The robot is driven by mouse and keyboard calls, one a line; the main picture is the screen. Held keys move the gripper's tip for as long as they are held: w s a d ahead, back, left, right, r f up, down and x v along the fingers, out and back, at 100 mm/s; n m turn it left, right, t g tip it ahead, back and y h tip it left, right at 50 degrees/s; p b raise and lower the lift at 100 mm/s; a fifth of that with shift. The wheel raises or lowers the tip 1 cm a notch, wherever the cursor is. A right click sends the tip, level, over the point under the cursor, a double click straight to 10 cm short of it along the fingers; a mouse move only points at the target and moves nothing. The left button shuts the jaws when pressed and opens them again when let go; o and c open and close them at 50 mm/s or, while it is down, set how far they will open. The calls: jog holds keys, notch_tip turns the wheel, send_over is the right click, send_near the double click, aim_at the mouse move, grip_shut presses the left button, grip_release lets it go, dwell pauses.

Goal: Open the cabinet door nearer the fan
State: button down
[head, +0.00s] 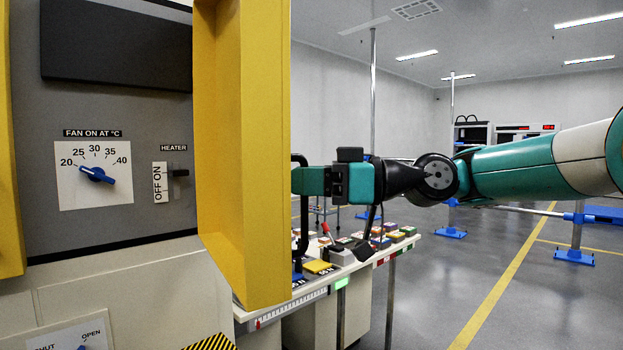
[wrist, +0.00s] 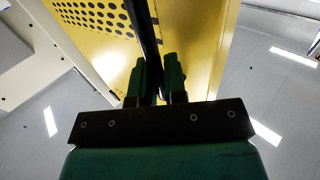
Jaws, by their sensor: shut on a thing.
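The yellow cabinet door (head: 255,150) stands open in the head view, swung out from the grey panel so that its inner side and thick edge show. Its black bar handle (head: 303,235) is on the far face, partly hidden by the door edge. My gripper (head: 303,181) is to the right of the door, shut on the handle. In the wrist view the green fingers of my gripper (wrist: 160,80) are on both sides of the black handle (wrist: 150,45), in front of the yellow door (wrist: 205,45) with round vent holes. The fan itself is not seen.
Inside the cabinet are a blue fan temperature dial (head: 97,174) and a heater switch (head: 178,173). Another yellow part (head: 8,150) stands at the left edge. A bench (head: 400,244) with several coloured blocks is behind the door. The floor (head: 430,290) at right is mostly clear.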

jog(key=shift+w+r, duration=0.1)
jog(key=shift+w, duration=0.05)
jog(key=c, duration=1.2)
grip_release()
